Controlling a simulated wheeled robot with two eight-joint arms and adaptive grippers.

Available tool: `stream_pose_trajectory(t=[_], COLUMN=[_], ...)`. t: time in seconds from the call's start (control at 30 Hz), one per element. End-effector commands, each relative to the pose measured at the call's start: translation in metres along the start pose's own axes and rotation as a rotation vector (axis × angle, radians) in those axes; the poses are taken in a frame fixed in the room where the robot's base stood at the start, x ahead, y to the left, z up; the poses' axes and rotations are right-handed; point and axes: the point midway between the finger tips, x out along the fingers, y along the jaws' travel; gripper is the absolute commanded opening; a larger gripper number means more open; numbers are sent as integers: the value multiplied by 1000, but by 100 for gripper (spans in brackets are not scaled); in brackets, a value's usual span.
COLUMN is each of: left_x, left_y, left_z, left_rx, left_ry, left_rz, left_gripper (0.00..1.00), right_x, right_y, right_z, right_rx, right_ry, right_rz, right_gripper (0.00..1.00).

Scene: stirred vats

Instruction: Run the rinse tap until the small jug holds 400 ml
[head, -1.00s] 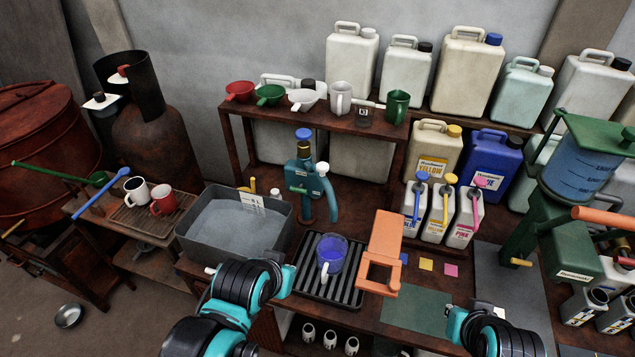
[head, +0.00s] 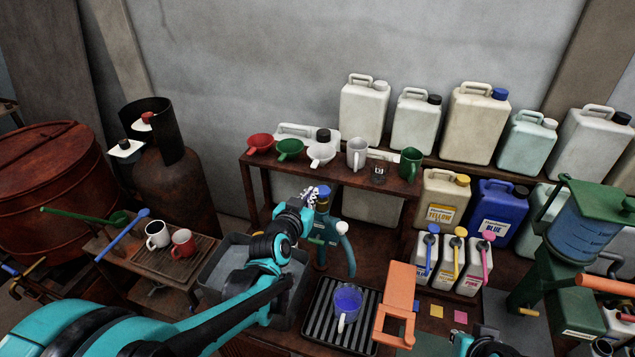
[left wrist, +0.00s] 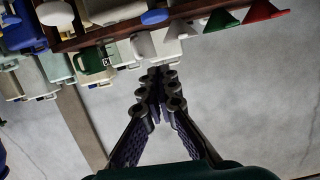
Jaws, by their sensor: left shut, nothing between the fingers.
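The rinse tap (head: 319,232) is a teal post with a blue top (head: 323,191) and a pale blue spout (head: 346,243) curving down to the right. The small jug (head: 347,302) stands upright on a ribbed drain tray (head: 316,331), close below the spout end. Its inside looks blue; I cannot read a level, and no stream shows. My left gripper (head: 308,196) is shut and empty, just left of the blue top; I cannot tell whether they touch. Its fingers (left wrist: 157,85) meet in the left wrist view.
A grey basin (head: 212,282) lies beneath my left arm. A shelf (head: 330,174) with funnels and mugs stands behind the tap. An orange stand (head: 399,295) is right of the jug, near small pump bottles (head: 450,262).

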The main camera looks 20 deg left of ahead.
Motion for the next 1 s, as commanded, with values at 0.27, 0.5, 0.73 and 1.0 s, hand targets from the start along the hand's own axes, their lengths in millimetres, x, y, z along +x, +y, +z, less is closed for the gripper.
stream_pose_trajectory(t=[0.27, 0.5, 0.73, 1.0], left_x=[2, 9, 50, 106], left_y=[-2, -1, -1, -1], left_z=[-1, -1, 0, 0], left_rx=[1, 1, 1, 2], left_ry=[8, 7, 7, 6], left_rz=[-4, -3, -2, -3], left_gripper=[0, 0, 0, 0], right_x=[0, 1, 7, 14], right_y=[0, 0, 0, 0], right_z=[0, 1, 5, 10], right_rx=[0, 0, 0, 0], right_ry=[0, 0, 0, 0], right_rz=[0, 0, 0, 0], right_gripper=[0, 0, 0, 0])
